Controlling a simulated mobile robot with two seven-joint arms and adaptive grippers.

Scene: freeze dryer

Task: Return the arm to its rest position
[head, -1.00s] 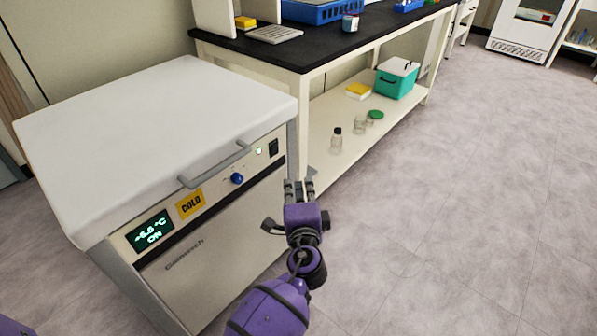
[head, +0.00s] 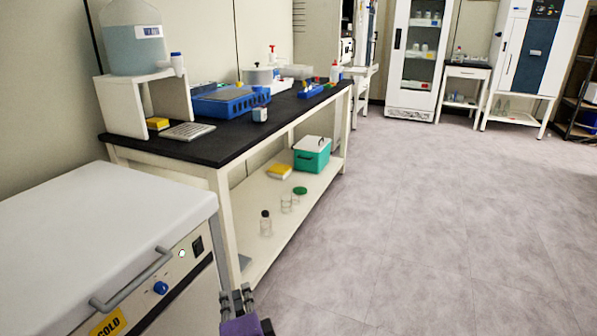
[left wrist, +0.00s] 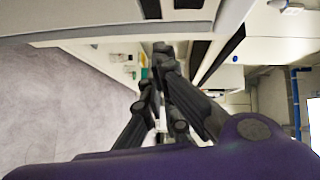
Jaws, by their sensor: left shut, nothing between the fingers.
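My left gripper (head: 237,300) shows at the bottom of the head view, in front of the freeze dryer's right front corner. Its dark fingers are shut and hold nothing. In the left wrist view the same gripper (left wrist: 158,62) has its fingers together, with the purple wrist below. The white freeze dryer (head: 95,215) stands at the lower left with its lid down. Its handle, blue knob and part of a yellow COLD label show. Most of my left arm is below the head view. My right gripper does not show.
A black-topped bench (head: 240,135) with a carboy (head: 133,45) and blue trays stands behind the dryer. Tall white cabinets (head: 418,60) stand at the back. The grey floor (head: 430,230) at right is clear.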

